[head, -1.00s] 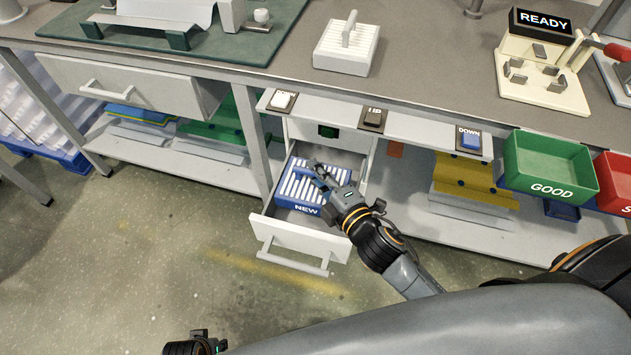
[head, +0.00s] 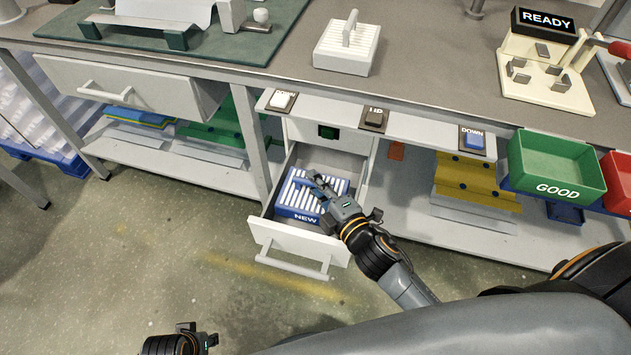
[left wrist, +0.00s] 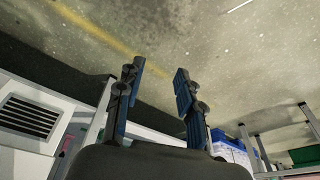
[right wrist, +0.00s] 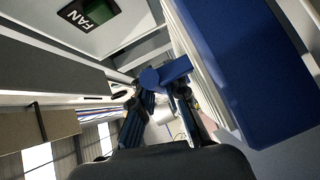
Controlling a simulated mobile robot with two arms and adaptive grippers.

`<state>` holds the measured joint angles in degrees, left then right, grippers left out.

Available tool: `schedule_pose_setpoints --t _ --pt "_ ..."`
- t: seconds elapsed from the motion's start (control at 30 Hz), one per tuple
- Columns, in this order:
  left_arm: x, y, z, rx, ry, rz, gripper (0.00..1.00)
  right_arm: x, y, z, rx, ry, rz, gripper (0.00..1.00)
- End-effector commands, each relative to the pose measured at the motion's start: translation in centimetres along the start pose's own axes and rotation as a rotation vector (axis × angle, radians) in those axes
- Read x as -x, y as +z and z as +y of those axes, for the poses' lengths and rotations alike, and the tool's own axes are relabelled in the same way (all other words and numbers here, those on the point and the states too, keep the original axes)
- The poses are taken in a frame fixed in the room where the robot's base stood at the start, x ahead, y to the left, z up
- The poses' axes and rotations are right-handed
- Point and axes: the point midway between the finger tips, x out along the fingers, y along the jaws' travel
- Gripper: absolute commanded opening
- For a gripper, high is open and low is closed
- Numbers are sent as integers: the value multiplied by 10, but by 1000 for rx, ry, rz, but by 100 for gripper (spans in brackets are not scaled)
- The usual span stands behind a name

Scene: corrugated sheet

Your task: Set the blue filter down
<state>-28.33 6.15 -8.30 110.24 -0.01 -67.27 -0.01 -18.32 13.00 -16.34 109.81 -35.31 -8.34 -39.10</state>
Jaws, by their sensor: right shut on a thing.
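The blue filter (head: 322,212), a blue frame with white pleats and the word NEW, is inside the open drawer (head: 299,235). My right gripper (head: 315,180) is over its top and shut on its blue grip. In the right wrist view, the blue grip (right wrist: 174,70) sits between the fingertips (right wrist: 165,82), with the filter's blue side (right wrist: 240,65) to the right. Whether the filter touches the drawer floor is hidden. My left gripper (left wrist: 160,85) is open and empty over the floor; only part of it shows at the bottom of the head view (head: 207,340).
On the bench above stand a white pleated block with a handle (head: 347,50) and a fixture with a READY display (head: 543,75). Switches (head: 374,118) line the ledge over the drawer. A green GOOD bin (head: 556,165) is at the right. The floor before the drawer is clear.

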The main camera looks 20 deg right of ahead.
Motion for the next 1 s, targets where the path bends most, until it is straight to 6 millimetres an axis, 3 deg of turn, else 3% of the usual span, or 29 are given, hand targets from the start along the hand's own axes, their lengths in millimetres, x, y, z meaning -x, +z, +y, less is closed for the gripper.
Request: schedule_pose_setpoints --t 0.67,0.7,0.8,1.0 --pt "18 -2 0 3 0 3 37 -1 1 -7 0 1 0 0" --pt "19 -2 0 3 0 4 37 -1 1 -8 0 0 0 15" --pt "18 -3 -1 3 -1 4 37 -1 1 -8 0 0 0 36" --pt "17 -3 -1 3 -2 5 37 -1 1 -8 0 1 0 36"
